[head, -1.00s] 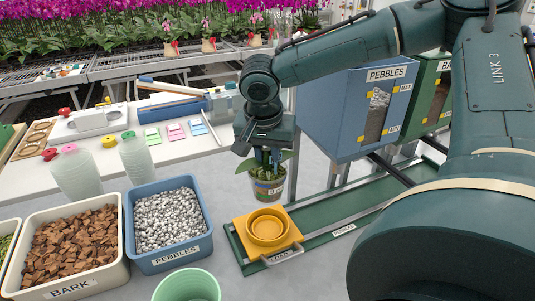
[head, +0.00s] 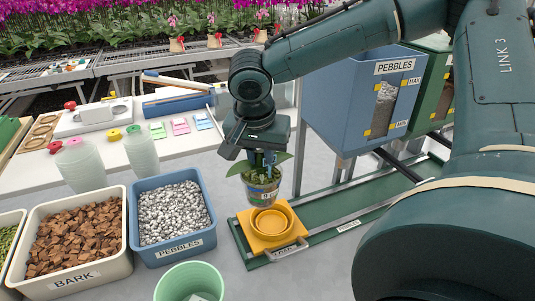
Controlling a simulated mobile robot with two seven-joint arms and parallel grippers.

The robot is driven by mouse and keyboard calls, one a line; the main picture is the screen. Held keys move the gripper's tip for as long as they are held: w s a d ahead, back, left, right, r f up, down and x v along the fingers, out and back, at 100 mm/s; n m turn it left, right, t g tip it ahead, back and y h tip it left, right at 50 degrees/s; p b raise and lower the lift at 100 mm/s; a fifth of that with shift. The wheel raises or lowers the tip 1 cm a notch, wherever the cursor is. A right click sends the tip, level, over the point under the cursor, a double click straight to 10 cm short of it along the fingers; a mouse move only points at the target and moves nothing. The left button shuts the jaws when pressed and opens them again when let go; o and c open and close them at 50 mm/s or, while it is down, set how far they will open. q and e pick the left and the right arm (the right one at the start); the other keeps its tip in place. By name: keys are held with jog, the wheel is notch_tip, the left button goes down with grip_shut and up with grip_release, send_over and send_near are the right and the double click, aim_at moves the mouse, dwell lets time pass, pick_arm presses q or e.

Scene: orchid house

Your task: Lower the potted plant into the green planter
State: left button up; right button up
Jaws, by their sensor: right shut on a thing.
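My right gripper (head: 262,158) points down and is shut on the potted plant (head: 263,188), a clear pot with green leaves at its top. The pot hangs upright just above and behind a yellow round holder on a yellow square plate (head: 269,224); I cannot tell whether they touch. The green planter (head: 190,280) stands at the bottom of the view, in front and to the left of the pot, cut off by the lower edge. Its mouth is open, and something pale lies inside. My left gripper is not in view.
A blue pebble tub (head: 172,222) and a cream bark tub (head: 78,241) stand left of the plate. A blue pebble hopper (head: 355,105) stands behind right. A white bench (head: 110,155) holds vases and tools.

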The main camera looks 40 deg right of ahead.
aim_at(247, 188)
jog(key=shift+s+a+b, duration=0.2)
jog(key=shift+a, duration=0.6)
jog(key=shift+s+a+b, duration=0.15)
jog(key=shift+s+a, duration=0.05)
jog(key=shift+a, duration=0.6)
jog(key=shift+s+a+b, duration=0.2)
jog(key=shift+a, duration=0.6)
jog(key=shift+a, duration=0.25)
jog(key=s+a+b, duration=0.2)
jog(key=a+b, duration=0.1)
jog(key=a, duration=0.5)
jog(key=shift+a+f, duration=0.15)
jog(key=shift+f, duration=0.05)
